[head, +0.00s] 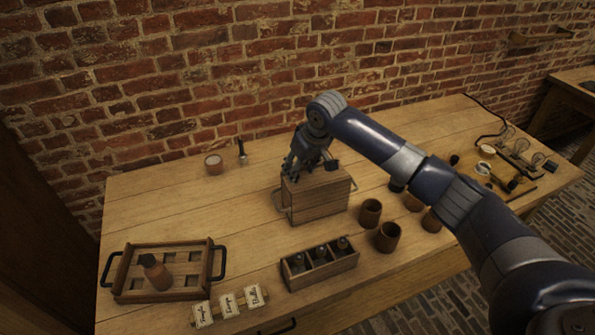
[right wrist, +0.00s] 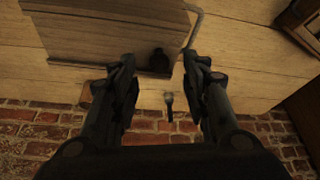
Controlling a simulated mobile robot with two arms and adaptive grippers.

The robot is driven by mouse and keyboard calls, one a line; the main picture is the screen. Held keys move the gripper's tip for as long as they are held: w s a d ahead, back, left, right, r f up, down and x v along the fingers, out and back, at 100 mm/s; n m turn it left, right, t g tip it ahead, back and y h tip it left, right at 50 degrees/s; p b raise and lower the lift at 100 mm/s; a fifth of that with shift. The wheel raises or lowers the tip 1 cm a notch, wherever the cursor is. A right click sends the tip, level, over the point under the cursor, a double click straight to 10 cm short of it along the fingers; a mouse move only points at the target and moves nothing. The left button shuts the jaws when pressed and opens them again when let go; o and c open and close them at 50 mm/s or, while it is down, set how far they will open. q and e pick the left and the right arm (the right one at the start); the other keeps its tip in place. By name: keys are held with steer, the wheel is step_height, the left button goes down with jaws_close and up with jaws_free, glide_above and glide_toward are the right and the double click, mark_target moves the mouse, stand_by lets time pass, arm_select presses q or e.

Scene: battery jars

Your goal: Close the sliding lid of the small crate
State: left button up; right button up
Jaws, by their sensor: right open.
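The small wooden crate (head: 322,208) stands in the middle of the table, and part of it shows in the right wrist view (right wrist: 105,38). Its top looks covered by a flat wooden surface, but my gripper hides the left part, so I cannot tell how far the lid is shut. A small dark knob-like piece (right wrist: 158,60) shows at the crate's edge, between my fingers in the picture. My right gripper (head: 292,170) is at the crate's top left end, with its fingers (right wrist: 160,68) apart and nothing held. Contact is unclear. My left gripper is out of view.
A metal loop (head: 279,206) runs beside the crate's left end. A divided box (head: 318,273) with dark jars and several brown cups (head: 388,237) stand in front and right. A handled tray (head: 190,293) is front left. Table between is clear.

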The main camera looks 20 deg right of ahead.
steer(key=a+v, duration=0.1)
steer(key=v, duration=0.7)
steer(key=shift+s+d+r, duration=0.15)
steer(key=shift+d+r, duration=0.2)
steer(key=shift+d, duration=0.2)
